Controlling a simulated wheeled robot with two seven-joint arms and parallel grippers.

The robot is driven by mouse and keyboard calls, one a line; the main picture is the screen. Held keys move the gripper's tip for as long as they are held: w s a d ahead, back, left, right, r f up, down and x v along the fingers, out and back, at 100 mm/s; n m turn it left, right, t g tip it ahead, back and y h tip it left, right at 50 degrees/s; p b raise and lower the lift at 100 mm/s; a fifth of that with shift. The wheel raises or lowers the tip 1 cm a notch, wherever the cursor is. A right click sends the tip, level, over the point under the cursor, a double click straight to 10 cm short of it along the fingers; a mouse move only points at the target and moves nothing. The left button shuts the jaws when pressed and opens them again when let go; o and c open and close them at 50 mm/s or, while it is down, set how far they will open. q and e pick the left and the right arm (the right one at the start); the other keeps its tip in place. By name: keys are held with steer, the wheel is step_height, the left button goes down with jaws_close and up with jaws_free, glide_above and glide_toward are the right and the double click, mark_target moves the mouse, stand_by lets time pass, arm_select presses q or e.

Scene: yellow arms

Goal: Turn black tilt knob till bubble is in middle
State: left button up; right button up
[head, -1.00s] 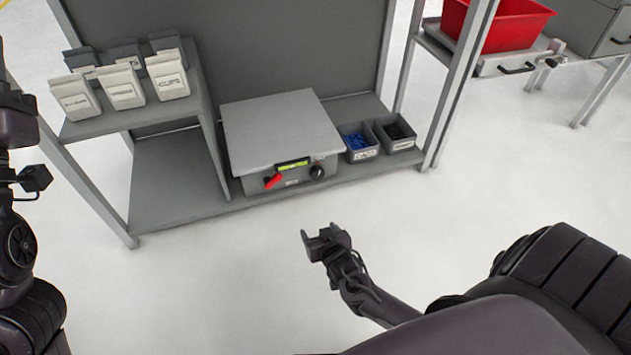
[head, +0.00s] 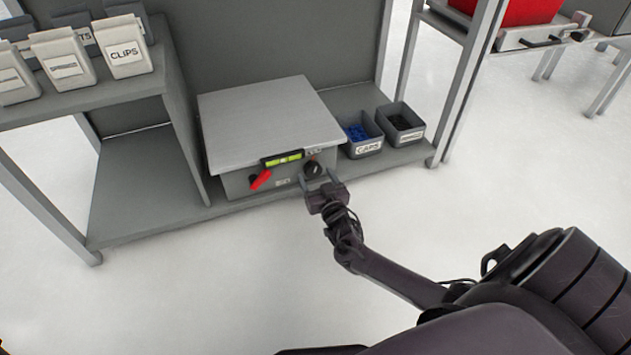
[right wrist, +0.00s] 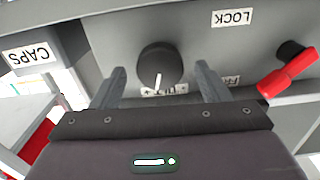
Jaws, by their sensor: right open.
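The black tilt knob (head: 313,169) is on the front right of a grey box with a light flat top plate (head: 268,118). In the right wrist view the knob (right wrist: 160,65) has a white pointer line and sits beyond and between my open fingers, not gripped. A green-yellow bubble level (head: 283,159) is on the box's front edge; the bubble is too small to place exactly. A red lever (head: 261,179) is left of it; the red lever (right wrist: 288,75) also shows in the right wrist view. My right gripper (head: 322,184) is open just before the knob. My left gripper is not in view.
The box stands on a low grey shelf (head: 150,215). A caps bin (head: 366,149) and another grey bin (head: 405,137) stand right of it. White clips bins (head: 125,58) sit on the upper left shelf. The floor (head: 230,270) in front is clear.

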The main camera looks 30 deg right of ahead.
steer(key=shift+w+d, duration=0.15)
steer(key=shift+w, duration=0.45)
steer(key=c, duration=1)
steer(key=shift+o, duration=0.2)
steer(key=shift+r+n+p, duration=0.15)
steer(key=shift+n+p, duration=0.35)
steer(key=shift+n, duration=0.7)
steer(key=o, duration=1)
steer(key=shift+c, duration=0.2)
